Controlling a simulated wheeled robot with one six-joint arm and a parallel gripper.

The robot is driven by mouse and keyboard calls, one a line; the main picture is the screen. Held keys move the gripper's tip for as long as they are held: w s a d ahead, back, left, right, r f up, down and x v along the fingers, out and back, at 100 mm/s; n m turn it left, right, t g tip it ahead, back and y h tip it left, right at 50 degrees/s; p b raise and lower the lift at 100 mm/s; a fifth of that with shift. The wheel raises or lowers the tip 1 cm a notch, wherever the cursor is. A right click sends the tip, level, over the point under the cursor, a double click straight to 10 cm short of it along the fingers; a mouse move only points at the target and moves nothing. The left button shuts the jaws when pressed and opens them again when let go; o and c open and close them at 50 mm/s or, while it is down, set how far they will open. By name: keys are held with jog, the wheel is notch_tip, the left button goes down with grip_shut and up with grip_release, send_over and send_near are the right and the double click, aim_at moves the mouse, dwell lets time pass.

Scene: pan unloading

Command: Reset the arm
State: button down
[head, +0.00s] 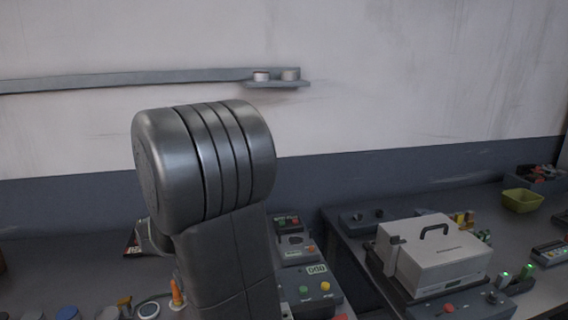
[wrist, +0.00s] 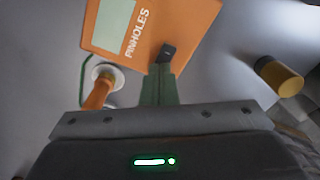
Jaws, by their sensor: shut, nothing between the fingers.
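My gripper (wrist: 166,56) shows in the wrist view with its fingers shut and nothing between them. Its tip overlaps the lower edge of an orange box (wrist: 190,22) marked PINHOLES in the picture; I cannot tell whether they touch. In the head view a dark grey link of my arm stands large in the middle and hides part of the bench behind it. The gripper itself is not visible in the head view.
The wrist view shows an orange-handled tool (wrist: 97,95) at left and a dark cylinder with a yellow end (wrist: 278,75) at right. In the head view, a white case (head: 435,250) sits on the right bench, with a yellow-green bowl (head: 522,200) behind. A wall shelf (head: 130,79) runs above.

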notch_tip(320, 180, up, 8)
jog(key=m+p, duration=0.2)
jog(key=p, duration=0.3)
jog(key=shift+w+a+r+m+p, duration=0.15)
jog(key=shift+a+m+p, duration=0.25)
dwell(1.4)
jog(key=shift+t, duration=0.3)
